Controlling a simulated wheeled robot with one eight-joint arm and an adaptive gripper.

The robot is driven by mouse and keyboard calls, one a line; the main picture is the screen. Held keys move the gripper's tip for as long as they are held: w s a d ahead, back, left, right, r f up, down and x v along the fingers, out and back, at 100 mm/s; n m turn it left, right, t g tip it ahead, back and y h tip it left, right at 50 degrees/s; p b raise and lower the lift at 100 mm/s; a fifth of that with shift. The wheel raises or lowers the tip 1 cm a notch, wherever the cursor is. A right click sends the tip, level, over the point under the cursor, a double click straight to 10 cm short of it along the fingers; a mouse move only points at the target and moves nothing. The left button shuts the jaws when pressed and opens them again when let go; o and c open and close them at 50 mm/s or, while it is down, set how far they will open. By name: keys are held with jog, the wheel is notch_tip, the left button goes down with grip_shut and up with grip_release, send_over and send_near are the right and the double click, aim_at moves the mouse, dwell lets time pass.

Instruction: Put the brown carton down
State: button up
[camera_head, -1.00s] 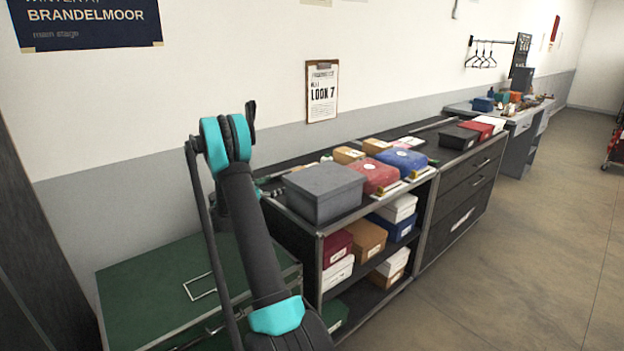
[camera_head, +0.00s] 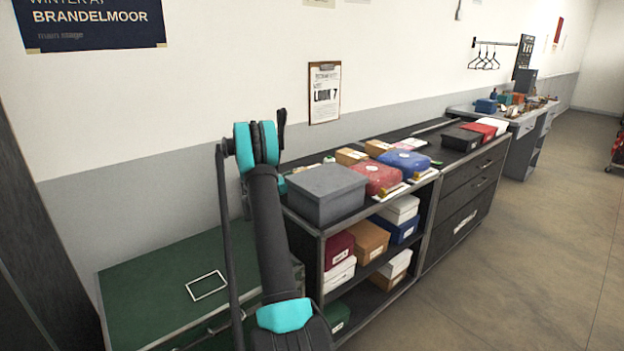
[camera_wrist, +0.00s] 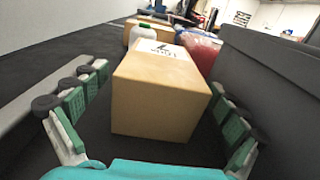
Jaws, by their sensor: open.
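In the wrist view a brown carton (camera_wrist: 160,98) with a white label on top stands upright on the dark shelf top (camera_wrist: 85,135). My gripper (camera_wrist: 145,115) is open, with one finger on each side of the carton. A gap shows between the left finger and the carton; the right finger is close to its side, and I cannot tell if it touches. In the head view my arm comes down behind the grey box, and my gripper and this carton are hidden there.
A grey box (camera_head: 326,193) stands close on the right of the carton. Boxes fill the shelves below.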

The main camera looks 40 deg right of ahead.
jog(key=d, duration=0.4)
jog(key=shift+w+d, duration=0.2)
jog(key=shift+d, duration=0.1)
jog(key=c, duration=1.5)
jog(key=shift+r, duration=0.1)
jog(key=shift+c, duration=0.2)
